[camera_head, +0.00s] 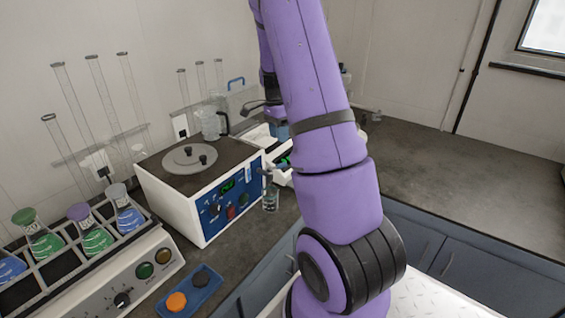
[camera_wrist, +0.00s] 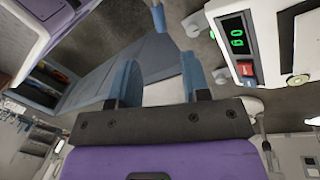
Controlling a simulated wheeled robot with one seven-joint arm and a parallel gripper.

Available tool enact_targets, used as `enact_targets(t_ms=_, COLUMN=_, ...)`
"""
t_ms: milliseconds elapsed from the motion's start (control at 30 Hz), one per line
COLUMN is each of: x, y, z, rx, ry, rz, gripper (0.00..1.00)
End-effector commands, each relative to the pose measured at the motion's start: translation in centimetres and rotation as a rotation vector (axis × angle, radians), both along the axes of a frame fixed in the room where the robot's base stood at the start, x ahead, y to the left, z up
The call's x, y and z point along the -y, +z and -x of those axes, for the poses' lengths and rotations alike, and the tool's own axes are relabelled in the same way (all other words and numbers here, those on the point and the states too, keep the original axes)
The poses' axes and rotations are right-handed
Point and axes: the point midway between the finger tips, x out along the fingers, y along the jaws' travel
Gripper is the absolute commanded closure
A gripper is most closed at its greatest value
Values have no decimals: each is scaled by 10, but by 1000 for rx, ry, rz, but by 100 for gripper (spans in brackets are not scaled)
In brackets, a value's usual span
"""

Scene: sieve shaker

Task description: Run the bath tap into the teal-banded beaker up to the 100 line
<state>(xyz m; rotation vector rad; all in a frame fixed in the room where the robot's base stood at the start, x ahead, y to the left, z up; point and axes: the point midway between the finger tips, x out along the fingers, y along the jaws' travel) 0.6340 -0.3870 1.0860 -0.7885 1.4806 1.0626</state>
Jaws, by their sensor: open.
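The bath (camera_head: 163,192) is a white box with a dark top, a round lid and a blue front panel with a green display. Its small tap (camera_head: 267,171) sticks out at the panel's right end. A small clear glass vessel (camera_head: 271,199), likely the beaker, stands beneath the tap; its band and lines are too small to read. In the wrist view my gripper (camera_wrist: 162,85) is open, its two blue fingers apart with no object seen between them. In the head view my gripper is largely hidden behind my purple arm, beyond the bath, so its distance from the beaker is unclear.
A clear jug (camera_head: 213,120) stands behind the bath. At left are a rack of coloured flasks (camera_head: 95,236), tall glass tubes and a blue tray (camera_head: 190,291) with two knobs. A white device (camera_wrist: 284,45) with a green display is near my gripper. The right counter (camera_head: 450,150) is clear.

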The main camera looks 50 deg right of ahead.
Motion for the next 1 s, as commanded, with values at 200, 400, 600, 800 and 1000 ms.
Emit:
enact_targets(t_ms=200, x=-3, y=-38, z=8, rx=-4, ry=0, rz=-4, gripper=57)
enact_targets(t_ms=400, x=-6, y=-70, z=14, rx=-1, ry=0, rz=-1, gripper=57)
enact_targets(t_ms=600, x=-7, y=-88, z=17, rx=2, ry=1, rz=-2, gripper=57)
enact_targets(t_ms=800, x=-8, y=-93, z=17, rx=3, ry=1, rz=0, gripper=57)
enact_targets(t_ms=1000, x=-7, y=-93, z=17, rx=3, ry=1, rz=0, gripper=61)
